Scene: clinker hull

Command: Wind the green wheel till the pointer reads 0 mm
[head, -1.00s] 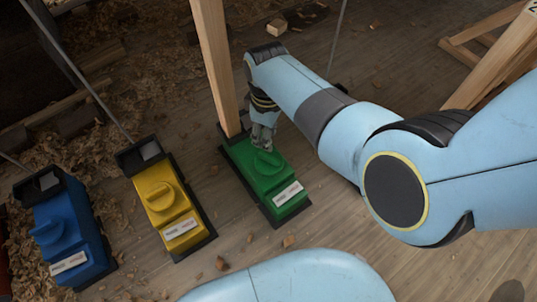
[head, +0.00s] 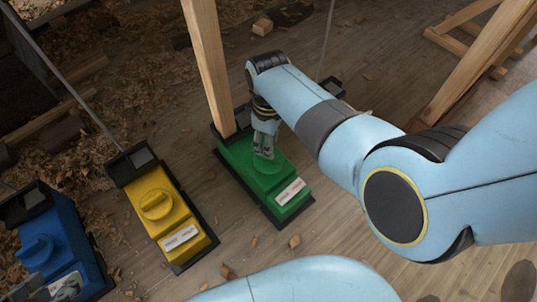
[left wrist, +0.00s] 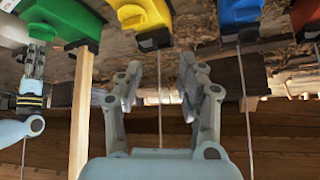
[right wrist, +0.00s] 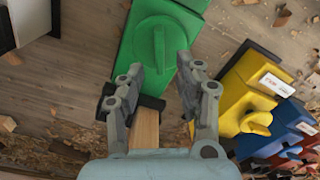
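The green wheel (right wrist: 158,45) is a round knob with a raised bar, on top of a green box (head: 238,155). My right gripper (head: 264,142) is over the wheel and hides much of it in the head view. In the right wrist view my right gripper (right wrist: 161,68) is open, its fingertips on either side of the bar's near end, with gaps beside the bar. My left gripper (head: 48,288) is at the lower left by the blue box; the left wrist view shows it (left wrist: 158,78) open and empty. The pointer and its scale cannot be made out.
A yellow box (head: 180,215) and a blue box (head: 62,240) with similar knobs stand left of the green one. A wooden post (head: 208,65) rises behind the green box. Wood shavings and small blocks litter the floor. A wooden trestle (head: 485,55) stands at the upper right.

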